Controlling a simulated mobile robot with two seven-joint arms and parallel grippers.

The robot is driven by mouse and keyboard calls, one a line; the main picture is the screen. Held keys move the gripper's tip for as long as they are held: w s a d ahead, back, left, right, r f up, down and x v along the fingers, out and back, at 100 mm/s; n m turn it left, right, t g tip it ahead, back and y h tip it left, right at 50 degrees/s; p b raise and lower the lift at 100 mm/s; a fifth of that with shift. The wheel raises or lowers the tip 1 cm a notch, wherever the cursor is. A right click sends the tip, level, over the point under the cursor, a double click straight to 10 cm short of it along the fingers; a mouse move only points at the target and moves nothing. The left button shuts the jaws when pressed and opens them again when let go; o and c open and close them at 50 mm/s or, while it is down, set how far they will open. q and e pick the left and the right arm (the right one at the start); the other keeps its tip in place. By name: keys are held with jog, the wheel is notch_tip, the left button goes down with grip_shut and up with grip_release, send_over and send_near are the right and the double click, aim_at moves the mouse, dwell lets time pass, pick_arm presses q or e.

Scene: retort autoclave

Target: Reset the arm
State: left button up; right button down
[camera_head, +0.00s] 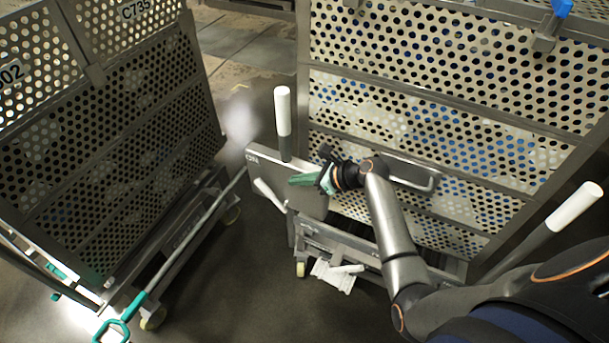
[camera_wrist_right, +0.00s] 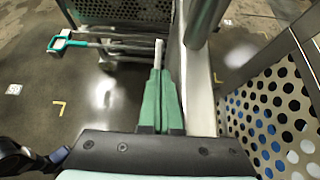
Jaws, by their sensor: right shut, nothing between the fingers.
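My right arm (camera_head: 395,235) reaches in from the lower right. My right gripper (camera_head: 300,180) has green fingers and is shut with nothing between them. It is in front of the metal plate (camera_head: 262,170) at the corner of the right perforated cart (camera_head: 450,120). In the right wrist view the two green fingers (camera_wrist_right: 160,100) lie side by side, with a white handle tip (camera_wrist_right: 157,52) just beyond them. I cannot tell whether they touch it. My left gripper is not in view.
A second perforated cart (camera_head: 120,130) stands at the left. A green-handled pull bar (camera_head: 118,325) lies low between the carts. White upright handles (camera_head: 283,110) and (camera_head: 573,206) rise from the right cart. Dark floor (camera_head: 230,285) is free between the carts.

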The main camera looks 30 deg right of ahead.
jog(key=s+f+n+h, duration=0.5)
jog(key=s+f+n, duration=0.5)
jog(key=s+n, duration=0.5)
jog(key=s+a+n, duration=0.6)
jog(key=s+n, duration=0.5)
jog(key=n, duration=0.4)
jog(key=shift+a+r+n+y, duration=0.2)
jog(key=shift+r+n+y, duration=0.1)
jog(key=shift+r, duration=0.05)
jog(key=c, duration=1.6)
grip_release()
jog(key=shift+s, duration=0.1)
